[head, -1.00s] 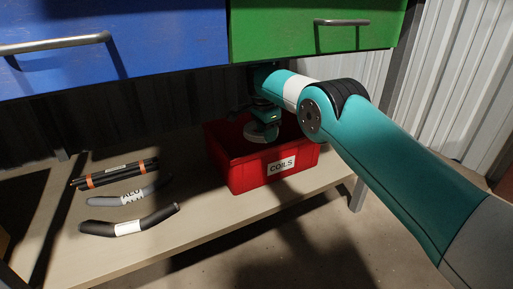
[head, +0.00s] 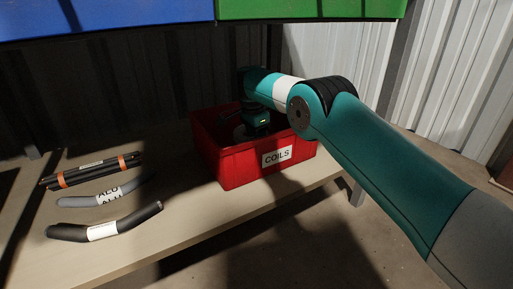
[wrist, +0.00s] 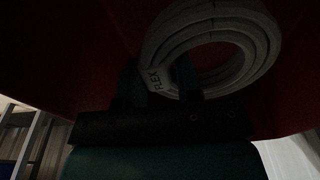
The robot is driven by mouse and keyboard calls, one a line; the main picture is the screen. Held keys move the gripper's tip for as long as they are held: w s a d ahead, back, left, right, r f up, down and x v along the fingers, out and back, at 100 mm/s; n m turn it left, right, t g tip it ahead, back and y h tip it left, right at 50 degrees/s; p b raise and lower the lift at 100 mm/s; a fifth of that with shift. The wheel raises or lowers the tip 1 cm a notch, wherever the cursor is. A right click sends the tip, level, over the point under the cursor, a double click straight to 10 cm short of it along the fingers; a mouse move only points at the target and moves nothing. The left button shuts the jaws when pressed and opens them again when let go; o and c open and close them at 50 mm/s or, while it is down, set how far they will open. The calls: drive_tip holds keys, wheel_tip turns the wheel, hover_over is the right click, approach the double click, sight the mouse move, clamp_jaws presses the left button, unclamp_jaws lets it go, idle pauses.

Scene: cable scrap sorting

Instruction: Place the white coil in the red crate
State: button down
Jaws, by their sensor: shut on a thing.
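The white coil (wrist: 260,45) fills the upper part of the wrist view, with a tag reading "FLEX" on its lower left. My gripper (wrist: 160,82) is shut on the near side of the coil's ring. In the head view my gripper (head: 247,132) is down inside the red crate (head: 237,169), and a small part of the coil (head: 239,132) shows below it. The crate stands on the bench and has a "COILS" label on its front. Its floor is hidden, so I cannot tell whether the coil touches it.
On the bench (head: 130,262) at left lie a dark bundle with orange bands (head: 92,171), a grey cable piece (head: 105,195) and a black cable piece (head: 104,228). Blue (head: 100,15) and green (head: 310,8) drawers hang above the bench.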

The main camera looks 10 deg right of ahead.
drive_tip(key=shift+f, duration=0.65)
drive_tip(key=shift+f, duration=0.15)
drive_tip(key=shift+f+b, duration=0.4)
drive_tip(key=shift+f, duration=0.1)
drive_tip(key=c, duration=0.8)
unclamp_jaws()
